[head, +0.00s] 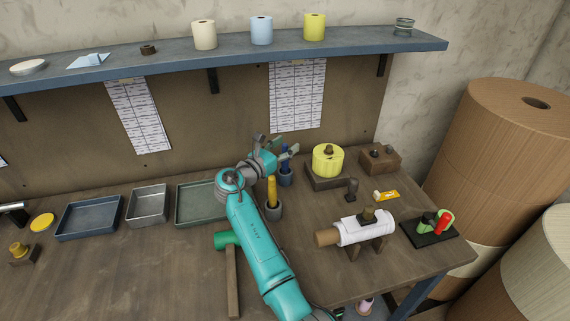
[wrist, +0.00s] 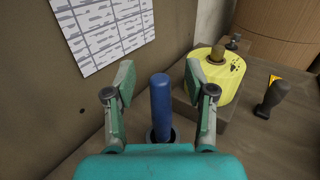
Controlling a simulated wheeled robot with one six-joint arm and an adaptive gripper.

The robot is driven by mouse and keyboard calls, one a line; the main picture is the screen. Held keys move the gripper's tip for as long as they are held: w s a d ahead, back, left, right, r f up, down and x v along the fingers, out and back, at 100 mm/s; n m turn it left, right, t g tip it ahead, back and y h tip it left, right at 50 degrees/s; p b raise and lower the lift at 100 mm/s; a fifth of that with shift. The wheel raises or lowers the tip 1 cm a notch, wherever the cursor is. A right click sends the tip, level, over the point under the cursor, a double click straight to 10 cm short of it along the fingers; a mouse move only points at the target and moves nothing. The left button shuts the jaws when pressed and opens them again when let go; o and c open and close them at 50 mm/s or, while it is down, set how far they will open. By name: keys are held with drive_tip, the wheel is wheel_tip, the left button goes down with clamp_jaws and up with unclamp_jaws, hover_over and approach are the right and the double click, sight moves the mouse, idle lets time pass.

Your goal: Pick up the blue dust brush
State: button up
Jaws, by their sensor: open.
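The blue dust brush (head: 285,168) stands upright in a small dark cup (head: 285,180) on the workbench, near the back wall. In the wrist view its blue handle (wrist: 160,105) rises between the two fingers, with the cup rim around its lower end. My gripper (head: 280,147) is open around the upper handle, with a gap on both sides. It also shows in the wrist view (wrist: 158,82). The lower part of the brush is hidden in the cup.
A yellow-handled tool (head: 272,190) stands in another cup just in front. A yellow roll (head: 327,160) on a wooden block is close on the right. Shallow trays (head: 147,205) lie to the left. A shelf (head: 230,56) runs above; the papered back wall is close behind.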

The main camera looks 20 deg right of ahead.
drive_tip(key=shift+d, duration=0.1)
clamp_jaws()
